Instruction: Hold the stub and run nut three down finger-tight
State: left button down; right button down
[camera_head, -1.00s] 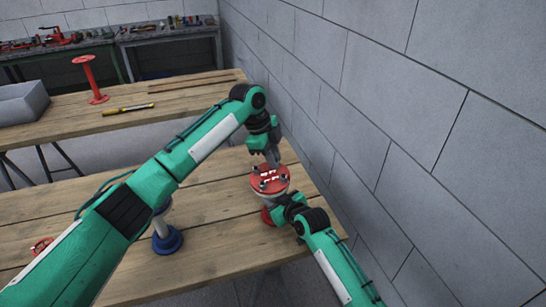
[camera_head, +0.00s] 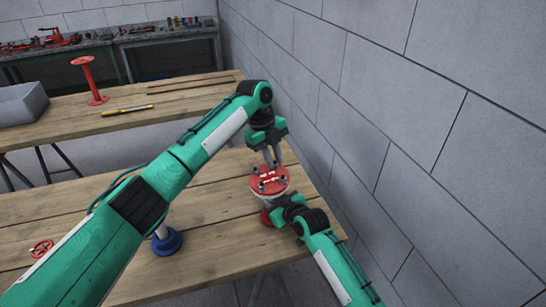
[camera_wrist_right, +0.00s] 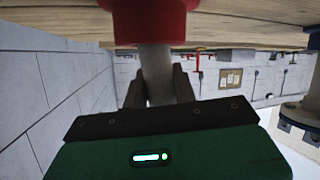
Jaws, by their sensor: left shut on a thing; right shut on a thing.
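The stub stands upright near the right end of the near table, with a red top flange (camera_head: 270,180) bearing several small studs or nuts. My left gripper (camera_head: 272,163) points down at the flange's far side, its two fingers closed on a small nut that they largely hide. My right gripper (camera_head: 277,211) reaches in from the lower right below the flange. In the right wrist view, the right gripper's fingers (camera_wrist_right: 157,90) are shut around the stub's grey pipe (camera_wrist_right: 154,62), beside a red flange (camera_wrist_right: 150,18).
A blue-based post (camera_head: 167,242) and a red handwheel (camera_head: 41,248) are on the near table (camera_head: 215,235). A block wall (camera_head: 400,120) runs close on the right. The far table holds a red flanged stand (camera_head: 88,80), a yellow tool (camera_head: 128,110) and a grey bin (camera_head: 20,104).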

pick_arm(q)
jog(key=shift+w+a, duration=0.1)
jog(key=shift+a, duration=0.05)
jog(key=c, duration=1.3)
grip_release()
jog(key=shift+c, duration=0.2)
jog(key=s+v, duration=0.1)
jog(key=v, duration=1.1)
jog(key=shift+w, duration=0.45)
pick_arm(e)
jog(key=c, duration=1)
grip_release()
jog(key=shift+c, duration=0.2)
jog(key=shift+s, duration=0.1)
